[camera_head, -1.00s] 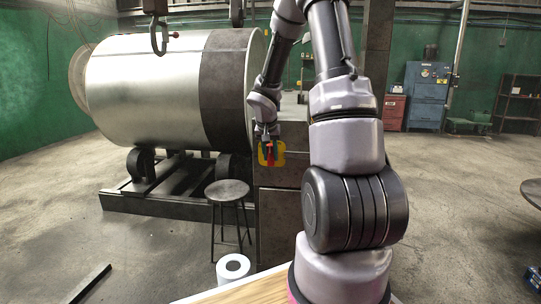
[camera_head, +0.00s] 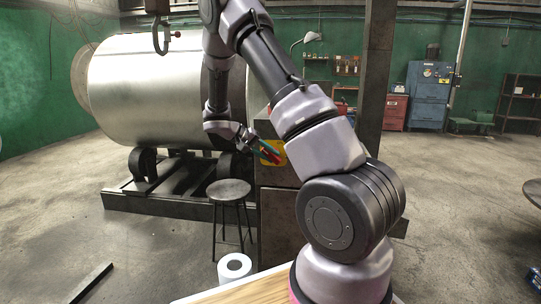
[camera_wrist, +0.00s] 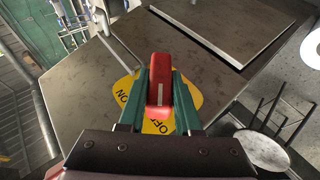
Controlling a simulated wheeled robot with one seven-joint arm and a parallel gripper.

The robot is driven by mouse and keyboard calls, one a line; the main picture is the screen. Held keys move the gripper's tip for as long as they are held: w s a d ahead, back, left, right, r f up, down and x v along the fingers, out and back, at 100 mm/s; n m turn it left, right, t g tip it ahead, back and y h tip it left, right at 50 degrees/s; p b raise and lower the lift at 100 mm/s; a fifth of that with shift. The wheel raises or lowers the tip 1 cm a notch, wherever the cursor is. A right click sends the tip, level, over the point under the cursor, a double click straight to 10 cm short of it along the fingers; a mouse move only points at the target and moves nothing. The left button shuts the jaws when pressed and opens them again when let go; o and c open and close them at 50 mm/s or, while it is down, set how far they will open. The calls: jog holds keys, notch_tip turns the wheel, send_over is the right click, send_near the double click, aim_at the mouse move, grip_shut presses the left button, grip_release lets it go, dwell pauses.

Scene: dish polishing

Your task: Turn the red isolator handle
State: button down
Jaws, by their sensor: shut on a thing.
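The red isolator handle (camera_wrist: 159,85) sits between the green fingers of my gripper (camera_wrist: 160,100) in the wrist view, one finger on each side. My gripper is shut on it. Behind it is a yellow plate (camera_wrist: 191,92) with ON at its left and OFF near its lower edge, partly hidden by the handle and fingers. In the head view the handle (camera_head: 272,156) slants down to the right across the yellow plate (camera_head: 266,146) on the dark cabinet. My gripper (camera_head: 263,149) reaches it from the upper left.
A round stool (camera_head: 229,190) stands just left of the cabinet (camera_head: 278,215). A large metal drum (camera_head: 150,90) on a frame is behind to the left. Open floor lies to the right.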

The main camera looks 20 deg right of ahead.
jog(key=h, duration=0.2)
jog(key=n+g+h, duration=0.1)
jog(key=shift+w+a+f+g+h, duration=0.1)
jog(key=shift+w+f+g+h, duration=0.05)
jog(key=shift+w+g+h, duration=0.2)
jog(key=shift+f+n+g+h, duration=0.1)
jog(key=shift+n+g+h, duration=0.45)
jog(key=shift+h, duration=1)
jog(key=shift+n, duration=0.25)
jog(key=c, duration=0.6)
grip_release()
jog(key=shift+s+f, duration=0.1)
jog(key=v, duration=1.1)
jog(key=shift+s, duration=0.2)
